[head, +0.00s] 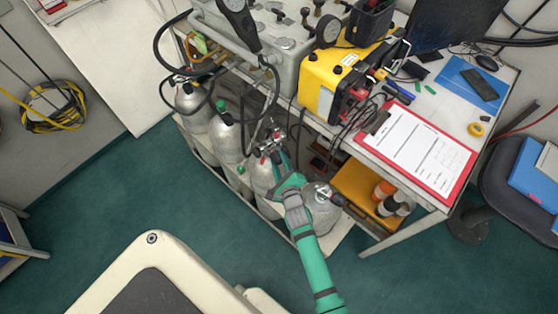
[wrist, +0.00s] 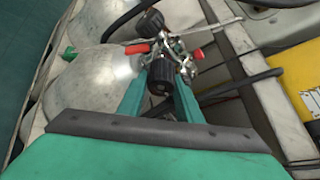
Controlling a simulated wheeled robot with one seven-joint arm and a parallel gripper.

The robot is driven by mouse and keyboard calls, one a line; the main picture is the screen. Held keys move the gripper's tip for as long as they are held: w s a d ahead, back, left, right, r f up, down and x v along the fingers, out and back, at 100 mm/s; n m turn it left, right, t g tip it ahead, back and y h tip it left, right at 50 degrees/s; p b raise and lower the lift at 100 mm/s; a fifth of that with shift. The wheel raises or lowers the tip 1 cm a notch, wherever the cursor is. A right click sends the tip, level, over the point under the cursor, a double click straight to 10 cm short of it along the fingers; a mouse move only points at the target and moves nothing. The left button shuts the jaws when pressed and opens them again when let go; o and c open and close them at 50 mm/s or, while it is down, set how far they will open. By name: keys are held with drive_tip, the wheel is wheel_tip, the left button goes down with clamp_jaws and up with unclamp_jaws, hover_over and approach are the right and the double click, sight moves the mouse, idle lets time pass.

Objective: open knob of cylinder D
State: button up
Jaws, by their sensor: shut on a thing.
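Several silver cylinders stand in a row in a rack below the panel. My gripper (head: 277,158) is at the valve on top of the third cylinder (head: 261,178) from the left. In the wrist view, the fingers of my gripper (wrist: 160,88) are either side of a black ribbed knob (wrist: 160,76) and shut on it. Red levers (wrist: 138,48) and a second black knob (wrist: 149,22) are on the valve beyond it. No letter is readable on any cylinder, so I cannot tell which is D. How far the knob is turned does not show.
Another cylinder (head: 320,208) stands right of my gripper. Two cylinders stand to the left, one with a green cap (head: 220,105). Black hoses (head: 247,115) hang close to the valves. A yellow case (head: 335,80) and a red clipboard (head: 462,179) lie on the bench above.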

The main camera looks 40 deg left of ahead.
drive_tip(key=shift+w+d+n+t, duration=0.1)
drive_tip(key=shift+n+t, duration=0.7)
drive_tip(key=shift+n, duration=0.2)
drive_tip(key=n+t+y, duration=0.1)
drive_tip(key=n, duration=0.2)
drive_tip(key=shift+n, duration=0.4)
drive_tip(key=n+t+y, duration=0.1)
drive_tip(key=n, duration=0.3)
drive_tip(key=shift+y, duration=0.4)
drive_tip(key=shift+n+y, duration=1)
drive_tip(key=shift+n, duration=1.4)
